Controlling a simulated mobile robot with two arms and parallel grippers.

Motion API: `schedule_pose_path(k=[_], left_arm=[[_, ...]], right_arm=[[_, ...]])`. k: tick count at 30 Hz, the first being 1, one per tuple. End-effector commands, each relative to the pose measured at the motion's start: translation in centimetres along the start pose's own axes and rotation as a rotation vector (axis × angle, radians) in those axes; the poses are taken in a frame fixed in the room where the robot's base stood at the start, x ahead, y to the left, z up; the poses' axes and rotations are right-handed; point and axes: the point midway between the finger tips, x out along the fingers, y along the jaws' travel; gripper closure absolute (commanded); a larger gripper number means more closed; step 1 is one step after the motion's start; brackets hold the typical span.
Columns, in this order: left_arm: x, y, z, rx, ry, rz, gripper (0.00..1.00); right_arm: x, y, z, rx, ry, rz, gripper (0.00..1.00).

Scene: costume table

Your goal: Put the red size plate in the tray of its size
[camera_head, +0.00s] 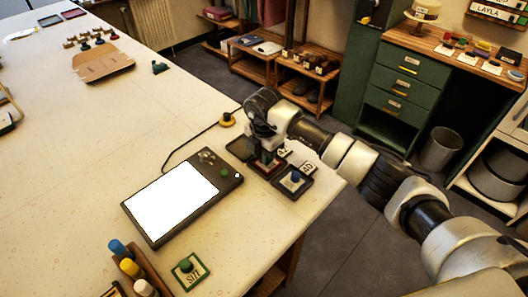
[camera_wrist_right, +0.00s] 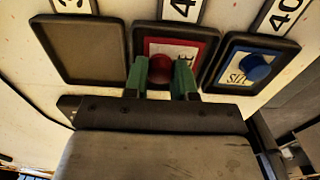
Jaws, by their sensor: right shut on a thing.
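My right gripper (camera_head: 266,163) is shut on the red knob of the red size plate (camera_wrist_right: 183,46). In the right wrist view its green fingers (camera_wrist_right: 162,78) stand on either side of the knob. The red plate is within the outline of the middle dark tray (camera_wrist_right: 140,40); I cannot tell whether it rests fully on the tray floor. The left tray (camera_wrist_right: 70,50) is empty. The right tray (camera_wrist_right: 292,48) holds a blue size plate (camera_wrist_right: 240,68). Cards with numbers, partly cut off, stand behind the trays. My left gripper is not in view.
A lit white pad (camera_head: 175,200) lies left of the trays. A green size plate (camera_head: 190,271) lies near the front edge, beside a wooden rack (camera_head: 150,268) with coloured pegs. A yellow-and-black knob (camera_head: 227,119) with a cable is behind the pad. The table's right edge is close to the trays.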

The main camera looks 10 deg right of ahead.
Motion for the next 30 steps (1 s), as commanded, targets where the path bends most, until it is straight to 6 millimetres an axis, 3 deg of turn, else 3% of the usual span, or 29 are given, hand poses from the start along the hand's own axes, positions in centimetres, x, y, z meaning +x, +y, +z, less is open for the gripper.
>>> schedule_pose_path(k=[5,6,10,24,30], left_arm=[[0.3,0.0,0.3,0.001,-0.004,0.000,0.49],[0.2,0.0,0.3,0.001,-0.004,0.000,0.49],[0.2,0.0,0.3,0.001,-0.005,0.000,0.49],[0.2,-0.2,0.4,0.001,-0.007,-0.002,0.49],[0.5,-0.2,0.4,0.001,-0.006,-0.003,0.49]], right_arm=[[0.4,0.0,0.0,0.000,0.000,0.000,1.00],[0.3,0.0,0.0,0.000,0.000,0.000,0.68],[0.3,0.0,0.0,0.000,0.000,0.000,0.49],[0.0,0.2,0.0,0.001,-0.001,0.008,0.49],[-1.6,0.3,0.1,0.000,-0.002,0.015,0.49]])
